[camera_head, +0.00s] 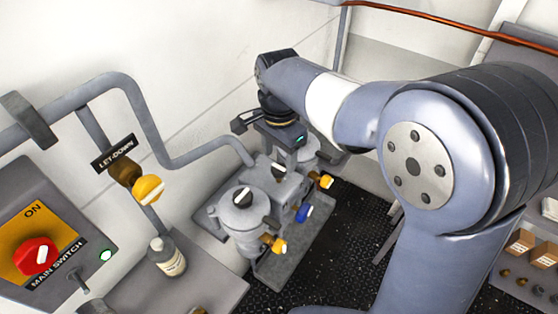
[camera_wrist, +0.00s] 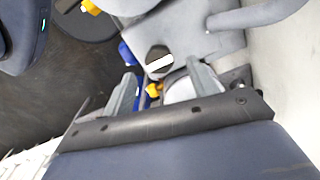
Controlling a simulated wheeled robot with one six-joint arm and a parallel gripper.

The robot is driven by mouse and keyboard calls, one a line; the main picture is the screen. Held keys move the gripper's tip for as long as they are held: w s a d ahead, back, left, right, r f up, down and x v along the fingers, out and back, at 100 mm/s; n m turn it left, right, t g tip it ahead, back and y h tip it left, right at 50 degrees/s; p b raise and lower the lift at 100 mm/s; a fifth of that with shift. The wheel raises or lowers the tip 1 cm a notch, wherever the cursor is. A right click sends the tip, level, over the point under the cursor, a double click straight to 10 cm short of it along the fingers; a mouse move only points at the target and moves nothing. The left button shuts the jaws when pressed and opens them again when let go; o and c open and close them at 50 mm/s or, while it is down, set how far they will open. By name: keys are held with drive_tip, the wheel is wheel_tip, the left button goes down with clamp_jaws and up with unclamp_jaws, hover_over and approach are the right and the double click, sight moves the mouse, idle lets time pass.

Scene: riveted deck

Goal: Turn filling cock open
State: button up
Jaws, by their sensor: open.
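No cock in view carries a readable filling label, so I cannot tell which is the filling cock. A grey twin-canister unit (camera_head: 240,222) stands by the wall. It has a black knob with a white bar (camera_head: 243,197) on the near canister, a similar knob (camera_head: 277,171) behind it, yellow handles (camera_head: 279,246) (camera_head: 326,181) and a blue one (camera_head: 303,213). My gripper (camera_head: 277,148) is above the unit's far part. In the wrist view its jaws (camera_wrist: 162,72) are open and empty, with a black white-barred knob (camera_wrist: 159,60) and a small yellow part (camera_wrist: 153,89) beyond them.
A yellow cock handle (camera_head: 148,188) labelled LET-DOWN is on the wall pipe. A main switch box (camera_head: 40,235) with a red knob is at left. A bottle (camera_head: 166,257) stands on a grey ledge. Dark floor (camera_head: 340,230) is open right of the unit.

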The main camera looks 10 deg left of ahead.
sight(279, 167)
drive_tip(key=shift+f, duration=1.6)
drive_tip(key=shift+c, duration=0.2)
drive_tip(key=c, duration=1)
drive_tip(key=shift+o, duration=0.2)
